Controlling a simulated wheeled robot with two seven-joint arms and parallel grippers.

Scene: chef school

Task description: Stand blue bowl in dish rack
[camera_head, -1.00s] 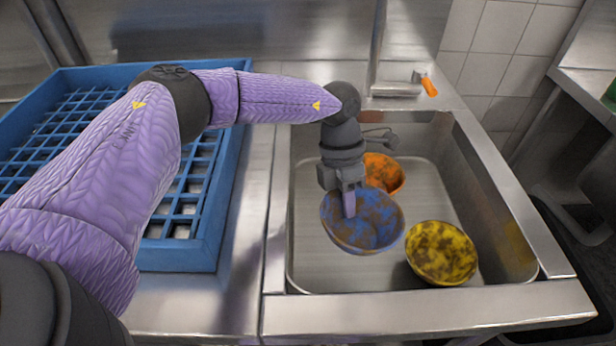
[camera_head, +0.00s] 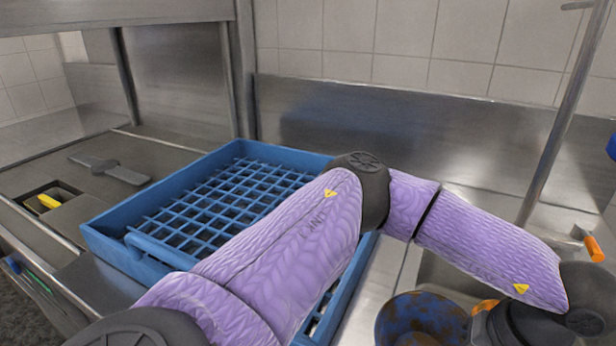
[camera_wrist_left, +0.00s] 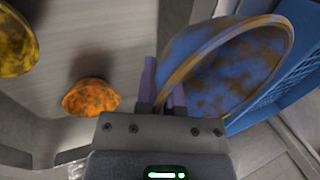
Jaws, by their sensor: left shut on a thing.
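The blue bowl, stained with brown patches, shows at the bottom of the head view (camera_head: 425,322), partly cut off. In the left wrist view the bowl (camera_wrist_left: 225,65) is tilted, its rim between the fingers. My left gripper (camera_wrist_left: 165,100) is shut on that rim. In the head view the gripper's fingers are hidden below the picture edge. The dish rack is the blue gridded crate (camera_head: 110,245) on the counter, left of the sink, partly covered by my left arm. A blue edge of it shows in the left wrist view (camera_wrist_left: 285,80). My right gripper is not in view.
An orange stained bowl (camera_wrist_left: 90,97) and a yellow stained bowl (camera_wrist_left: 15,40) lie in the sink. The tap with an orange handle (camera_head: 594,248) stands at the right. A steel backsplash (camera_head: 400,125) rises behind the rack.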

